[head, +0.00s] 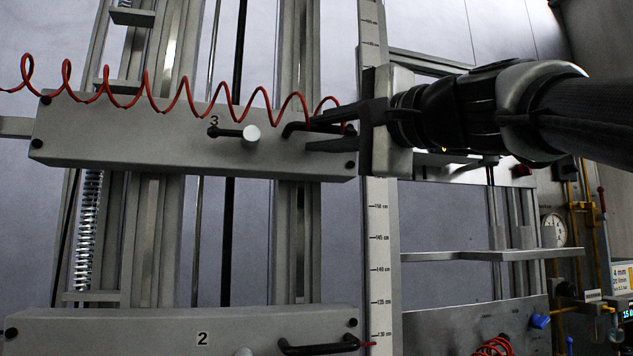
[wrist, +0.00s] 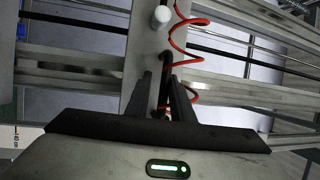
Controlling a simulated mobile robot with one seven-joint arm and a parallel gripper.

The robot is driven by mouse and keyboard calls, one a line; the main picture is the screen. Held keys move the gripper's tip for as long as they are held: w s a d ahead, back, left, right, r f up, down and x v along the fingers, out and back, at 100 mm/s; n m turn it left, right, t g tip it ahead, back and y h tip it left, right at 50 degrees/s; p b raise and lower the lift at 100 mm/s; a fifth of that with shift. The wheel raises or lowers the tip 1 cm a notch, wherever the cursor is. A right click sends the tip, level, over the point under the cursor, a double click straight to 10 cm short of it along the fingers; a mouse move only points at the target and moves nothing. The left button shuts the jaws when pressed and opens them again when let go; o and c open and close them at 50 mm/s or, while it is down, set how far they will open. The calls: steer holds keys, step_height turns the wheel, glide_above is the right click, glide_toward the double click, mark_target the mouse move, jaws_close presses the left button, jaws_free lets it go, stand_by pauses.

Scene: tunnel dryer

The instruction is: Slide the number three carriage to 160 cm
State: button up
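The number three carriage (head: 120,140) is a grey horizontal bar marked 3, with a pale knob (head: 251,133) and a black handle (head: 292,129) near its right end. My gripper (head: 310,132) reaches in from the right at this handle. Its two fingers appear apart, one above and one below the handle. In the wrist view, the handle (wrist: 166,62) runs in between the spread fingers (wrist: 161,80); I cannot tell whether they touch it. The vertical scale (head: 378,250) shows 150 cm below the carriage. My gripper hides the scale and any pointer at carriage height.
A red coiled hose (head: 187,95) runs across the carriage's top and past the handle. The number two carriage (head: 120,335) lies below, with its own handle (head: 315,348) and red pointer (head: 368,344) just under 130 cm. A gauge (head: 553,230) and pipes stand at right.

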stand_by(0.3)
steer(key=v, duration=1.7)
steer(key=shift+s, duration=0.15)
steer(key=shift+d+f, duration=0.1)
steer(key=shift+d, duration=0.05)
steer(key=w+a+f+n+g+h, duration=0.2)
steer(key=f+g+h, duration=0.1)
steer(key=f, duration=1.2)
steer(key=w+a+f+n+g+h, duration=0.1)
steer(key=w+f+n+g+h, duration=0.15)
steer(key=f, duration=1.15)
steer(key=s+d+f+n+g+h, duration=0.2)
steer(key=s+d+f+n+h, duration=0.15)
steer(key=f, duration=0.85)
steer(key=s+d+f+n+g+h, duration=0.2)
steer(key=s+f+h, duration=0.15)
steer(key=f, duration=0.85)
step_height(320, 180, up, 21)
steer(key=p, duration=2)
steer(key=shift+s+a+m, duration=0.25)
steer(key=shift+a+m, duration=0.05)
steer(key=shift+a, duration=0.05)
